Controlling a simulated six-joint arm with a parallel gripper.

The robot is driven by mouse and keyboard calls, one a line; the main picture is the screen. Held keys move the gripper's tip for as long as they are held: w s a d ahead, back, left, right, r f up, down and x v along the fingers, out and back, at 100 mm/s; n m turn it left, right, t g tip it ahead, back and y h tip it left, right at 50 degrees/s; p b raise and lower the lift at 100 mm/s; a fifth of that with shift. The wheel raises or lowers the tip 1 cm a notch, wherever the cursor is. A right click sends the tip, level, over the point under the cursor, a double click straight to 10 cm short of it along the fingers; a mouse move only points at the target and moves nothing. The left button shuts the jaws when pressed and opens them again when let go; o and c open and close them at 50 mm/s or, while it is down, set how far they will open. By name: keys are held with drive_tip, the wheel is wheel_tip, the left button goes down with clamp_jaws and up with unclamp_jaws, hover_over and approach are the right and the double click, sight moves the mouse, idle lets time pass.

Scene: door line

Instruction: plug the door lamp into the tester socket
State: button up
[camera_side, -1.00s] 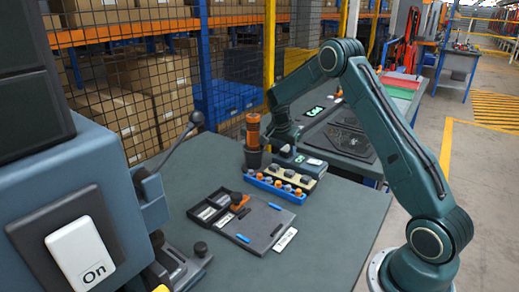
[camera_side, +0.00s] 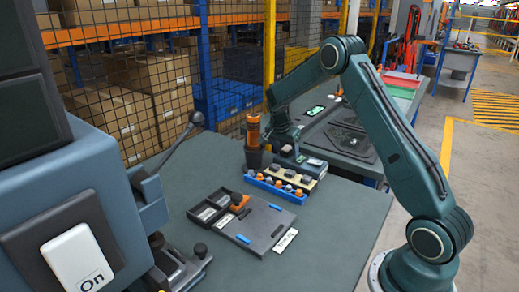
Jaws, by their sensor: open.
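My gripper (camera_side: 286,143) points down at the back of the dark table, just right of an orange-topped tool in a black cup. It is open; its fingertips are small and partly hidden. A small grey block (camera_side: 286,151) shows just under it, on or above a low grey-green unit (camera_side: 305,160) with a pale label. I cannot tell whether this block is the door lamp or whether the unit holds the tester socket. A blue rack (camera_side: 262,186) with several orange and grey knob-like parts stands in front of the unit.
A dark flat tray (camera_side: 262,228) with blue strips and a small orange-black part (camera_side: 239,200) lies mid-table. The orange-topped tool (camera_side: 253,129) stands upright beside my gripper. A lever (camera_side: 176,146) and a machine with an "On" switch (camera_side: 78,262) fill the left. The table's front right is clear.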

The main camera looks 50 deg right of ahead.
drive_tip(key=v, duration=1.3)
drive_tip(key=shift+w+d+r+t, duration=0.2)
drive_tip(key=shift+w+r+t, duration=0.1)
drive_tip(key=shift+w+r, duration=0.05)
drive_tip(key=c, duration=0.7)
drive_tip(key=shift+d+n, duration=0.1)
drive_tip(key=shift+n, duration=0.2)
clamp_jaws()
drive_tip(key=d+n+y, duration=0.1)
drive_tip(key=n, duration=1)
drive_tip(key=d+f+n+y, duration=0.1)
drive_tip(key=d+n+y, duration=0.1)
drive_tip(key=n, duration=1)
drive_tip(key=d+n+y, duration=0.1)
drive_tip(key=d+n, duration=0.1)
drive_tip(key=n, duration=1)
drive_tip(key=shift+s+d+f+g+y, duration=0.25)
drive_tip(key=shift+g+y, duration=0.05)
drive_tip(key=shift+g, duration=0.1)
